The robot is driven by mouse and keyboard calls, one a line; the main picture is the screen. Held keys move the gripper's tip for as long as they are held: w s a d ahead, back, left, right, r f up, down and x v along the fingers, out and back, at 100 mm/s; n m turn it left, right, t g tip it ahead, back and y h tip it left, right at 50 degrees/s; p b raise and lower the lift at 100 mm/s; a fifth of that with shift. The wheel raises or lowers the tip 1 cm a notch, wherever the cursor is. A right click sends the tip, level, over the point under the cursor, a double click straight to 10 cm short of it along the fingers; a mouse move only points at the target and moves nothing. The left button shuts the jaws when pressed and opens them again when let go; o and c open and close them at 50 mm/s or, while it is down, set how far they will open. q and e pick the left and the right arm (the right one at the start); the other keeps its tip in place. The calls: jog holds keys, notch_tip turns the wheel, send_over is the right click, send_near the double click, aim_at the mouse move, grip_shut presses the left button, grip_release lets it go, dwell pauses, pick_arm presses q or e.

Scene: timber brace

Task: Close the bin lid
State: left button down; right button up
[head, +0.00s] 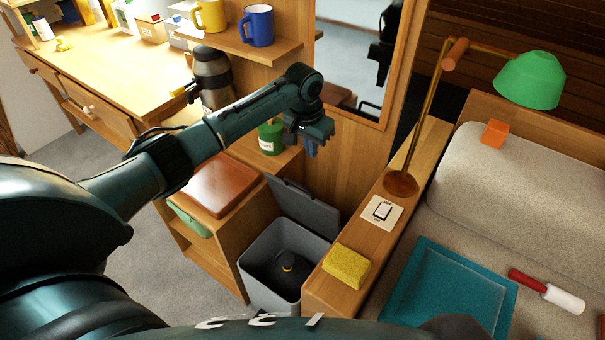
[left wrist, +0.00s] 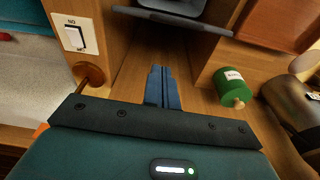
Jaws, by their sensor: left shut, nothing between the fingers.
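The grey bin (head: 262,262) stands on the floor between the wooden cabinet and the ledge. Its lid (head: 303,206) is raised, leaning back at the bin's far side. A dark object with a yellowish band (head: 288,268) lies inside the bin. My left gripper (head: 311,150) is above and behind the raised lid, apart from it, with its fingers shut and empty. In the left wrist view the blue fingers (left wrist: 162,88) are together, and the lid's edge (left wrist: 180,22) shows beyond them at the top. My right gripper is not in view.
A green canister (head: 271,137) stands on the shelf left of my left gripper. A brown box or cushion (head: 213,185) tops the cabinet left of the bin. A yellow sponge (head: 346,266), a light switch (head: 382,211) and a brass lamp (head: 402,182) are on the right ledge.

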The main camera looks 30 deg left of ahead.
pick_arm(q)
jog(key=f, duration=0.3)
jog(key=a+f, duration=0.1)
jog(key=f, duration=0.2)
jog(key=a+f, duration=0.1)
jog(key=f, duration=0.2)
jog(key=shift+s+f, duration=0.4)
dwell(0.4)
